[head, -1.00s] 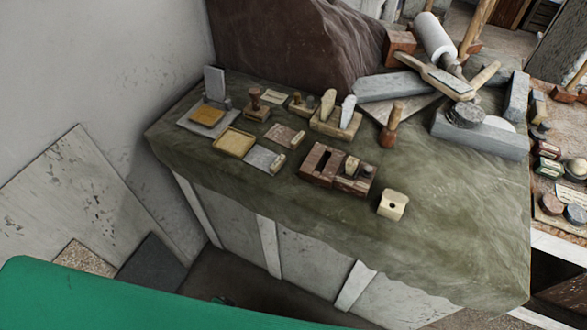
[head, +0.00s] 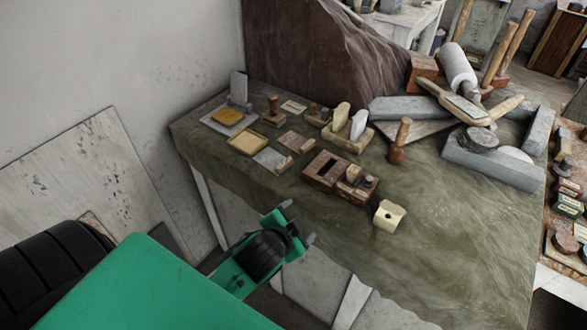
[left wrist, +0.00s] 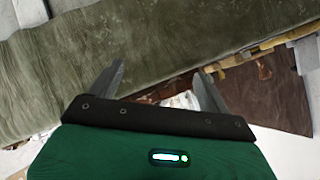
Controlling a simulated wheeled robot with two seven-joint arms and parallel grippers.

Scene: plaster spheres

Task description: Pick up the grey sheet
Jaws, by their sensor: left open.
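In the left wrist view the open fingers (left wrist: 160,70) show against the bench's side; I cannot make out the grey sheet there. My right gripper is not in view.
The bench (head: 450,235) has bare room at front right. A brown block with slots (head: 325,170) and a cream block (head: 389,215) stand right of the sheet. An upright grey plate (head: 238,87) is behind it. Stone bars (head: 490,165) and tools crowd the back right.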

